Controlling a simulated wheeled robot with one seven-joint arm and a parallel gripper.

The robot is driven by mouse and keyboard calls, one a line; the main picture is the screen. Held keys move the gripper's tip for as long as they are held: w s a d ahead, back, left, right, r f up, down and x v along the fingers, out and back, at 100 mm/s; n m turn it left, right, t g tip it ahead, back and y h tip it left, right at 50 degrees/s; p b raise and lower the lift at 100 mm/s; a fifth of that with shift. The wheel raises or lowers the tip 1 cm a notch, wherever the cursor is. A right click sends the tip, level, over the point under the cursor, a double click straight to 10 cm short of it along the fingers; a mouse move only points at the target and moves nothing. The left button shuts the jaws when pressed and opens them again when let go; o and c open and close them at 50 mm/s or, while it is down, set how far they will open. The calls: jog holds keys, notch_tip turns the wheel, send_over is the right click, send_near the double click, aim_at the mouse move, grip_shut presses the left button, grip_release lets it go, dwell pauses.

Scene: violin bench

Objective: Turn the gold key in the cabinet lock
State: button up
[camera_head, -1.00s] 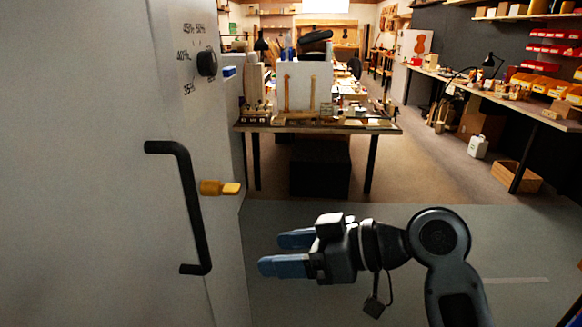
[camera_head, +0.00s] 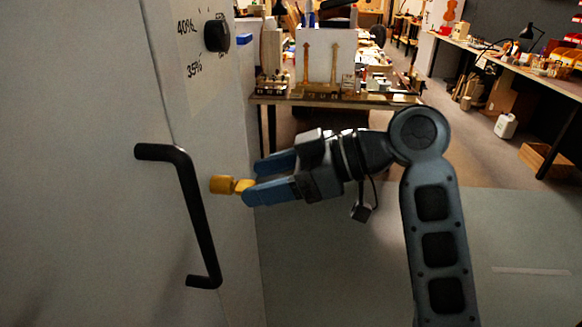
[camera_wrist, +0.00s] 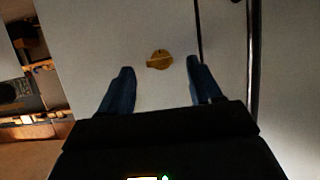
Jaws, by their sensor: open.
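The gold key (camera_head: 222,185) sticks out from the white cabinet (camera_head: 95,80), to the right of its black handle (camera_head: 197,215). My gripper (camera_head: 259,182) is open, with its blue fingertips close to the key's outer end in the head view. In the wrist view the key (camera_wrist: 159,60) is ahead of and between my two spread fingers (camera_wrist: 158,80), with its flat grip lying about level across the picture. The fingers appear apart from the key. The lock behind the key is mostly hidden by it.
A black dial (camera_head: 217,36) with percent marks is higher on the cabinet, and a small blue block (camera_head: 245,39) is beside it. A cluttered workbench (camera_head: 340,101) stands behind. The grey floor mat (camera_head: 330,270) right of the cabinet is clear.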

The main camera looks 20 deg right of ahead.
jog(key=shift+w+a+f, duration=0.2)
jog(key=shift+a+f, duration=0.05)
jog(key=shift+a, duration=0.25)
jog(key=c, duration=1)
jog(key=shift+c, duration=0.2)
